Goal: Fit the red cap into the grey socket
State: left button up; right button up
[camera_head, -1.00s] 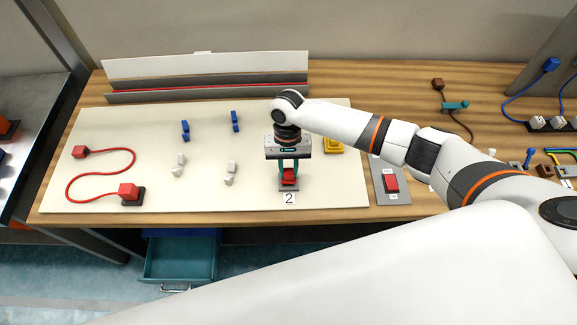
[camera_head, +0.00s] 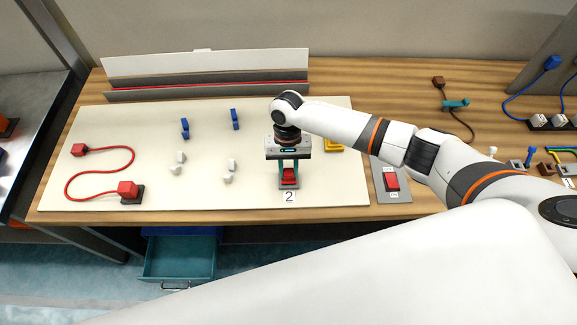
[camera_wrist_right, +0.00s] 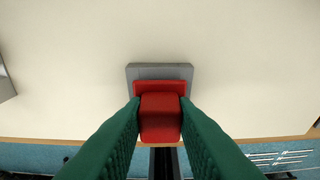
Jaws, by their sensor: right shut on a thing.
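My right gripper (camera_head: 288,175) points down at the front of the cream board, above the label "2". Its green fingers are shut on the red cap (camera_wrist_right: 160,115), one on each side. The cap has a narrower grip block and a wider red base. The grey socket (camera_wrist_right: 160,71) is directly under the cap; its far edge shows beyond the cap's base in the right wrist view. The socket (camera_head: 289,187) also shows below the fingers in the head view. I cannot tell how deep the cap sits in it. My left gripper is not in view.
A grey plate with a red switch (camera_head: 391,181) stands right of the board, and a yellow block (camera_head: 334,145) lies behind the gripper. Blue pieces (camera_head: 235,119), white pieces (camera_head: 228,178) and a red cable (camera_head: 70,181) are on the left. An open teal drawer (camera_head: 180,259) is below.

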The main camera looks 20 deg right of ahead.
jog(key=shift+f, duration=0.2)
dwell(0.6)
jog(key=shift+s+f, duration=0.1)
jog(key=shift+f, duration=0.1)
jog(key=o, duration=1.1)
jog(key=shift+s+d, duration=0.1)
jog(key=shift+s, duration=0.05)
jog(key=shift+w, duration=0.3)
jog(key=shift+r, duration=0.2)
jog(key=b+v, duration=0.1)
jog(key=v, duration=1)
jog(key=shift+r+b, duration=0.2)
jog(key=shift+b, duration=0.1)
